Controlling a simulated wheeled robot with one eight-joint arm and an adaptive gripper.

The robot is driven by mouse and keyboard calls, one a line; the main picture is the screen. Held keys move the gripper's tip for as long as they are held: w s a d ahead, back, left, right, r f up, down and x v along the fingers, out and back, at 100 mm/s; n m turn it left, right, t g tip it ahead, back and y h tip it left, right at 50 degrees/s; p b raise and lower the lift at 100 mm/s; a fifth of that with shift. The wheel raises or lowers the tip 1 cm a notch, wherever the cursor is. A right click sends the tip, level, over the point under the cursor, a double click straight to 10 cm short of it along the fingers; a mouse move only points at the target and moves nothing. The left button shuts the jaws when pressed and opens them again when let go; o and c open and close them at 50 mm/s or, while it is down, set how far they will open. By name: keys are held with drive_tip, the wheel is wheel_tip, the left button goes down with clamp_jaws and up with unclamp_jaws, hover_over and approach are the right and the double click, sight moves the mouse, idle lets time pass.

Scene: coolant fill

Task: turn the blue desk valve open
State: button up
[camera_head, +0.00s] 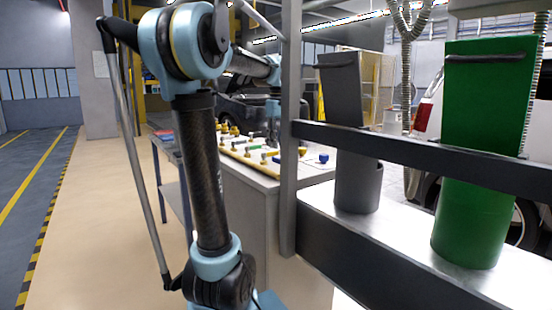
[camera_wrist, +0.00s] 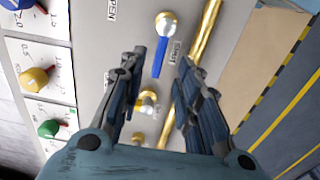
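The blue desk valve shows in the wrist view as a narrow blue lever (camera_wrist: 160,57) below a shiny round hub (camera_wrist: 165,24). It is set on a grey panel between an "OPEN" label (camera_wrist: 111,9) at left and a "SHUT" label (camera_wrist: 175,51) at right, with the lever close to "SHUT". My gripper (camera_wrist: 158,66) is open, one dark finger on each side of the lever's lower end as seen from the wrist. No contact shows; the height gap cannot be told. In the head view my gripper (camera_head: 272,128) is small, over the control desk (camera_head: 245,172).
A brass pipe (camera_wrist: 205,30) runs close to the right finger. A brass fitting (camera_wrist: 148,98) shows between the fingers. Yellow (camera_wrist: 36,78) and green (camera_wrist: 48,128) dial knobs lie left. In the head view, a grey post (camera_head: 290,130) and a rack with a green container (camera_head: 485,140) stand right.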

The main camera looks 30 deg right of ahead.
drive_tip(key=shift+f, duration=3.1)
clamp_jaws()
drive_tip(key=shift+a, duration=0.1)
